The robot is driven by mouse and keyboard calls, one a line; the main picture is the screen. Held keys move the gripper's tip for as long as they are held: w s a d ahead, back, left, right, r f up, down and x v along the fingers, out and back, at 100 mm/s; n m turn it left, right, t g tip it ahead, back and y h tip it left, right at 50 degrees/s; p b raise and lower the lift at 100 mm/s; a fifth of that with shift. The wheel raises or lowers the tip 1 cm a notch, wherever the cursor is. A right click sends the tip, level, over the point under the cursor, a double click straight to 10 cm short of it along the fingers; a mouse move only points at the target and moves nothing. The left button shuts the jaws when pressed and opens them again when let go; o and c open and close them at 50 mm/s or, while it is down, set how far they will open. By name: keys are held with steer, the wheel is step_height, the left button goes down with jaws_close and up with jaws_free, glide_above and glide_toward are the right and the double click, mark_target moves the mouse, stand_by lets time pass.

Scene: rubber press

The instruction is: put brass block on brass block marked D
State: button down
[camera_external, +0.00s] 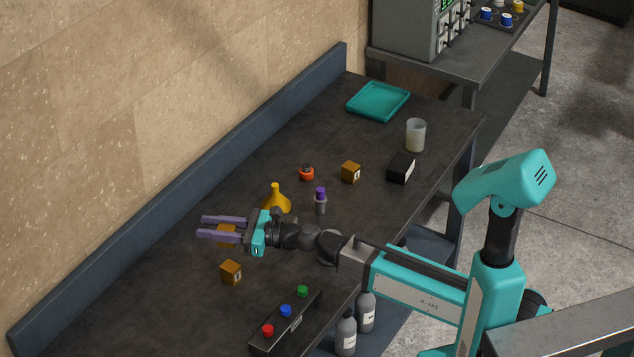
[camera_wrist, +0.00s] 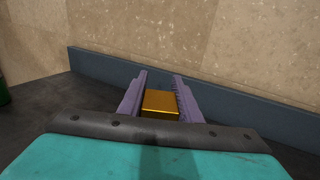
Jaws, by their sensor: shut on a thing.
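My gripper (camera_external: 201,227) is over the left part of the table, its purple fingers pointing left. It is shut on a brass block (camera_wrist: 160,103), which sits between the fingers in the wrist view. In the external view the fingers partly hide this block. I cannot tell how high it is above the table. A second brass block (camera_external: 231,272) with a pale label stands on the table just below the gripper in the picture. A third brass block (camera_external: 351,172) with a pale label stands farther right. The letters on the labels are too small to read.
A yellow funnel (camera_external: 276,201) and a purple-capped grey bottle (camera_external: 320,203) stand close to my wrist. An orange-red piece (camera_external: 306,173), a black box (camera_external: 401,168), a beaker (camera_external: 416,135) and a teal tray (camera_external: 378,101) are farther back. A button box (camera_external: 287,325) is in front.

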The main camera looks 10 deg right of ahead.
steer(key=shift+f+b, duration=0.6)
steer(key=shift+f, duration=1.35)
steer(key=shift+f+b, duration=0.65)
steer(key=shift+f, duration=1.35)
steer(key=shift+f, duration=0.15)
steer(key=c, duration=1.3)
jaws_free()
steer(key=shift+v, duration=1.45)
steer(key=shift+s+d+r+p, duration=0.1)
steer(key=shift+d+r+p, duration=0.05)
steer(key=shift+r+p, duration=0.15)
steer(key=shift+d+p, duration=0.1)
steer(key=shift+p, duration=0.55)
